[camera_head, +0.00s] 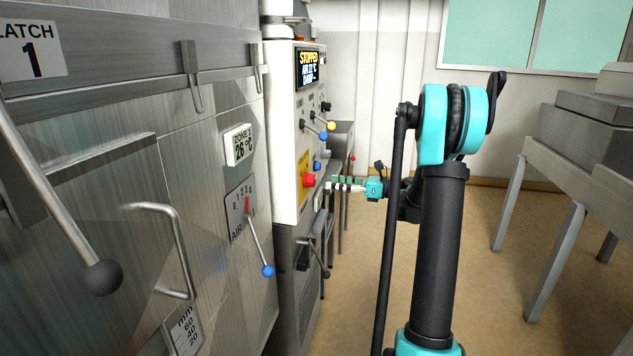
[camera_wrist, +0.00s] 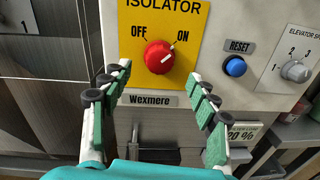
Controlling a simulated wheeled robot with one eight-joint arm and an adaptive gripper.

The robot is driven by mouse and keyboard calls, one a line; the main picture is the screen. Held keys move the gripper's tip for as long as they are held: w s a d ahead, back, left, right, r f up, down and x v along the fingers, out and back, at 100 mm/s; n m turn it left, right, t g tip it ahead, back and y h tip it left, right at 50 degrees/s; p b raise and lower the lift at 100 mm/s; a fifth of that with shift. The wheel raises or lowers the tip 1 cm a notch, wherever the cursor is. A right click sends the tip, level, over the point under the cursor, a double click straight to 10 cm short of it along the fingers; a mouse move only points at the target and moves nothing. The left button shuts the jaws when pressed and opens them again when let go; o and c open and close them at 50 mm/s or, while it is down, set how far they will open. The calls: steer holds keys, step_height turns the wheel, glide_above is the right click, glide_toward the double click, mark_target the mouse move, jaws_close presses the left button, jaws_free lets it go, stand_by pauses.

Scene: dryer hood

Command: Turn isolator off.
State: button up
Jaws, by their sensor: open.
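The isolator is a red rotary knob (camera_wrist: 159,57) on a yellow plate (camera_wrist: 190,15) marked OFF at left and ON at right. Its white mark points up and right, toward ON. In the head view the red knob (camera_head: 309,180) sits low on the white control panel. My gripper (camera_wrist: 165,82) is open in front of the panel, its two fingers spread below and to either side of the knob. No contact with the knob shows. In the head view my gripper (camera_head: 335,184) is just right of the knob.
A blue RESET button (camera_wrist: 235,66) and a grey elevator speed knob (camera_wrist: 296,70) are right of the plate. A Wexmere label (camera_wrist: 152,100) is below it. Levers with yellow (camera_head: 331,126) and blue ends project from the panel above. Open floor (camera_head: 490,270) lies right of my arm.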

mark_target(315, 180)
steer(key=x, duration=0.7)
steer(key=shift+c, duration=0.5)
steer(key=c, duration=1.1)
steer(key=shift+o, duration=0.2)
